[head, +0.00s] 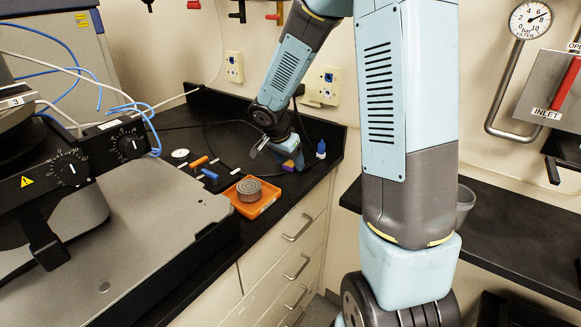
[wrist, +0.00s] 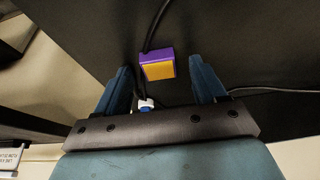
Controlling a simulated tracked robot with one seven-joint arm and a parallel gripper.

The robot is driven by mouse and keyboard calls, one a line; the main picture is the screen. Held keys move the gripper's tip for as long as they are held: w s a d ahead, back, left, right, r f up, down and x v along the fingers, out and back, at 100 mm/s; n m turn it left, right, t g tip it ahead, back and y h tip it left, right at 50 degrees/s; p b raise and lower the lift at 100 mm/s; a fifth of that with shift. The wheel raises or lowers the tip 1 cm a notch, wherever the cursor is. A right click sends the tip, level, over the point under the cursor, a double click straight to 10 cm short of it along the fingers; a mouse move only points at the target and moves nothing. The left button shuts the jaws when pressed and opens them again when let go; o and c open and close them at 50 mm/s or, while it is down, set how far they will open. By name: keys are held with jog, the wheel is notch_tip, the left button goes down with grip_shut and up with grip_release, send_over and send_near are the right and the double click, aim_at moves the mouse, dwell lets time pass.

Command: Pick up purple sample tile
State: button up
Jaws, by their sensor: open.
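The purple sample tile (wrist: 157,66) shows in the wrist view as a small block with purple edges and an orange-yellow face. It lies on the black bench top, ahead of my gripper (wrist: 161,78) and about midway between its two blue fingers. The fingers are open and apart, with a gap on each side of the tile. In the head view, my gripper (head: 277,150) is low over the bench near the back corner. A purple and orange patch of the tile (head: 289,166) shows just below it, partly hidden by the gripper.
A small blue bottle with a white part (head: 321,149) stands right of my gripper. An orange tray (head: 263,207) holding a grey round piece (head: 249,189) is nearer the front edge. Orange (head: 200,162) and blue (head: 210,173) sticks lie left. A dark cable runs beside the tile.

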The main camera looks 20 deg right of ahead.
jog(key=shift+f, duration=0.25)
jog(key=c, duration=1.1)
jog(key=shift+c, duration=0.2)
